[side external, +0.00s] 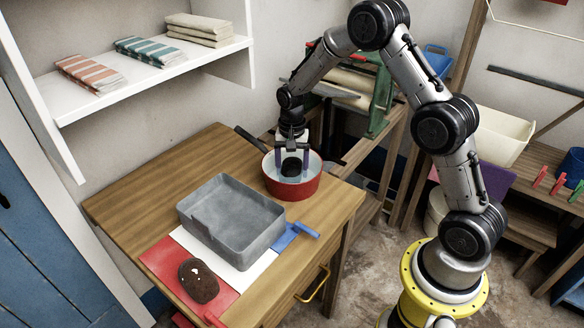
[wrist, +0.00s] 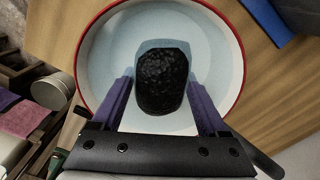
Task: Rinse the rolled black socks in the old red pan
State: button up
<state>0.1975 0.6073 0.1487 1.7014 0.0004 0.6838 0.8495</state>
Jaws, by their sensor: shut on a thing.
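The red pan (side external: 290,192) stands at the far right of the wooden table, its dark handle pointing to the back left. In the wrist view the pan's red rim (wrist: 82,55) rings a pale bluish inside; I cannot tell how deep any water is. The rolled black socks (wrist: 162,78) are a dark, rough lump inside the rim; they also show in the side view (side external: 291,167). My gripper (wrist: 162,92) points down into the pan, shut on the socks, with one purple-grey finger on each side. Whether the socks touch the pan's bottom is unclear.
A grey stone trough (side external: 245,249) stands left of the pan. A white shelf (side external: 120,92) with folded towels hangs behind. The table's back left is clear.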

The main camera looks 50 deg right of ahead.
dwell(0.4)
jog(key=shift+r, duration=0.75)
dwell(0.6)
jog(key=shift+f, duration=0.75)
jog(key=shift+r, duration=0.1)
dwell(0.6)
jog(key=shift+r, duration=0.65)
dwell(0.6)
jog(key=shift+f, duration=0.75)
dwell(0.6)
